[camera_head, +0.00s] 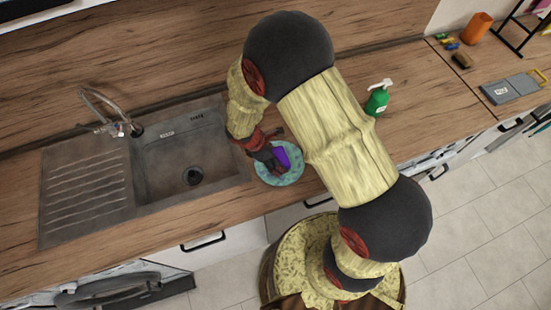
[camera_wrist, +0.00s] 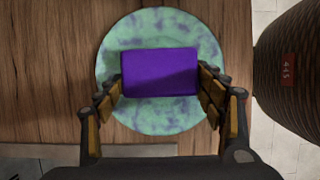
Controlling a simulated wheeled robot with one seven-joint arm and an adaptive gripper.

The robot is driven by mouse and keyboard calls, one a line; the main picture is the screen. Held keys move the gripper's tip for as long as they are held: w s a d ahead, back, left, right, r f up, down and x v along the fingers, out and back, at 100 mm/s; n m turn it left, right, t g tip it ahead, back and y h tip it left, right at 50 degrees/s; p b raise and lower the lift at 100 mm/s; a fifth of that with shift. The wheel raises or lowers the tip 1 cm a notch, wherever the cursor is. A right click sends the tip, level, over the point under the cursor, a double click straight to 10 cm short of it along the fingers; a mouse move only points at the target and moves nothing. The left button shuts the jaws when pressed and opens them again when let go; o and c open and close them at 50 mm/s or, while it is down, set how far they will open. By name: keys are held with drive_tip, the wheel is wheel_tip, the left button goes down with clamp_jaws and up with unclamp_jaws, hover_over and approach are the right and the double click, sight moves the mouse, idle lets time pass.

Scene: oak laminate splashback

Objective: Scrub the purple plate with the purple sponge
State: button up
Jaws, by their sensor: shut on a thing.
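The purple sponge (camera_wrist: 160,74) is a flat block held between the fingertips of my gripper (camera_wrist: 163,88) in the wrist view. The plate (camera_wrist: 160,118) lies under it on the wooden counter. It looks pale green with purple-blue blotches rather than plain purple. In the head view the plate (camera_head: 290,178) is right of the sink, with the sponge (camera_head: 281,158) over it and my gripper (camera_head: 276,160) reaching in from above. The sponge covers the plate's middle in the wrist view. I cannot tell whether sponge and plate touch.
A steel sink (camera_head: 185,145) with a tap (camera_head: 110,115) is left of the plate. A green soap bottle (camera_head: 377,99) stands on the counter to the right. Farther right are an orange cup (camera_head: 476,28) and a grey board (camera_head: 510,89). The counter's front edge is close to the plate.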

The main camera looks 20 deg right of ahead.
drive_tip(key=shift+r+p, duration=2.2)
drive_tip(key=shift+r, duration=0.75)
